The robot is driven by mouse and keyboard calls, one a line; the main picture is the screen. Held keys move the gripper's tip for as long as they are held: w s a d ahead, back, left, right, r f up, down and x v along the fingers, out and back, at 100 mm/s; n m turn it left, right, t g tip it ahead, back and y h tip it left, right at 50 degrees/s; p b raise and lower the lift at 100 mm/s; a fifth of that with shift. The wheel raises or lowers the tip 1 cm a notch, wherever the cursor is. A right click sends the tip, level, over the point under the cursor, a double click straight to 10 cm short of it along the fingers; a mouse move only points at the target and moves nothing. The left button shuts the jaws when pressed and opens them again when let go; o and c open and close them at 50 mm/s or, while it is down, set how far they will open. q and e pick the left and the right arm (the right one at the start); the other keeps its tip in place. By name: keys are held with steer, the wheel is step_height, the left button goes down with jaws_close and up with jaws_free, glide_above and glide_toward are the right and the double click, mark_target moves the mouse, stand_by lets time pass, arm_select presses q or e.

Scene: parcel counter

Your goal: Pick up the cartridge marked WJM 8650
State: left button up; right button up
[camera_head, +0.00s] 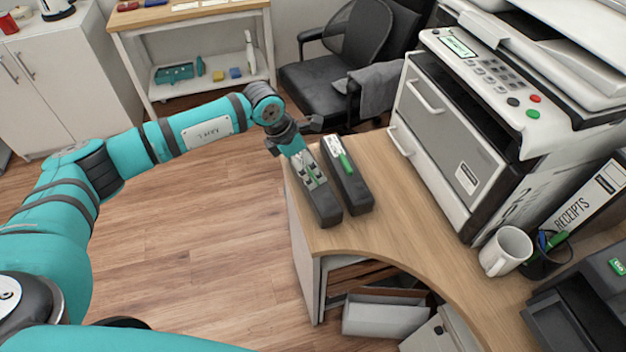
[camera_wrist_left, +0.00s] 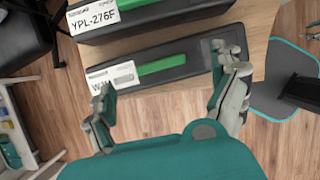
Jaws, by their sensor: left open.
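Two long dark cartridges with green strips lie side by side on the wooden desk. The nearer one (camera_head: 327,208) is under my left gripper (camera_head: 311,177). In the left wrist view this cartridge (camera_wrist_left: 185,71) has a white label beginning "WJM"; a finger hides the rest. The other cartridge (camera_head: 358,194) shows the label YPL-276F in the left wrist view (camera_wrist_left: 165,28). My left gripper (camera_wrist_left: 163,86) is open and empty, its fingers spread along the WJM cartridge's length. Whether they touch it is unclear. My right gripper is not in view.
A large printer (camera_head: 455,135) stands right of the cartridges on the desk (camera_head: 400,222). A white mug (camera_head: 505,251) and a receipts binder (camera_head: 590,205) are further right. A black chair (camera_head: 335,80) stands behind the desk. Bare desk lies right of the cartridges.

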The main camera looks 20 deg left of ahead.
mark_target(311, 173)
arm_select(q)
steer(key=x, duration=0.3)
steer(key=shift+f, duration=0.2)
steer(key=shift+w+r, duration=0.1)
steer(key=c, duration=1.8)
